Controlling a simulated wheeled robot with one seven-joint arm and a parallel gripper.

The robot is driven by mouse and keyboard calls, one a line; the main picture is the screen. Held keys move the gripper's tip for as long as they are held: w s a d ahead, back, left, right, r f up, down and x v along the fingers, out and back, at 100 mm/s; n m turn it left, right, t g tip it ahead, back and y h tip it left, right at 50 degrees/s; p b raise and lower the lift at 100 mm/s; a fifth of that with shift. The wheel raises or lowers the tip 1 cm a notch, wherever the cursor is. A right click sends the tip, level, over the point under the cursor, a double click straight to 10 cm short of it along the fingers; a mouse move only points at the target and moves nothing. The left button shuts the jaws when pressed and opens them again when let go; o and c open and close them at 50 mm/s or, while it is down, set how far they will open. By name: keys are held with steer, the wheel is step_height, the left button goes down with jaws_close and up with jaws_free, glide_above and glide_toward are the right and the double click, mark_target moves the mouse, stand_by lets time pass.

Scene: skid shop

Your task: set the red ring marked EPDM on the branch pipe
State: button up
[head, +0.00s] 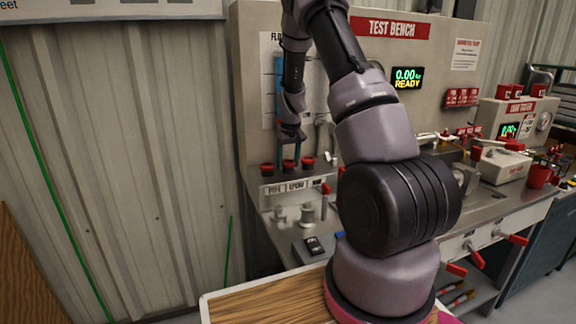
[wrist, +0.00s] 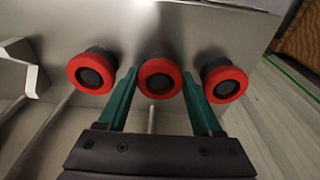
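Three red rings sit in a row on dark holders at the bench's left. The label strip below them (head: 291,186) appears to read PTFE, EPDM and a third word partly unclear. The middle ring (wrist: 160,78), above the EPDM label, also shows in the head view (head: 288,165). My gripper (wrist: 160,76) is open, its green fingers on either side of the middle ring with narrow gaps; whether they touch it I cannot tell. In the head view my gripper (head: 291,152) points down at the rings. Grey flanged pipe fittings (head: 307,214) stand in front; which is the branch pipe is unclear.
The other rings, left (wrist: 92,73) and right (wrist: 224,84), stand close outside my fingers. The upright bench panel (head: 340,60) rises behind. A small dark device (head: 314,246) lies near the front edge. My arm hides the bench's middle.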

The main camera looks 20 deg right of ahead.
steer(key=shift+c, duration=1.2)
steer(key=shift+r, duration=3.75)
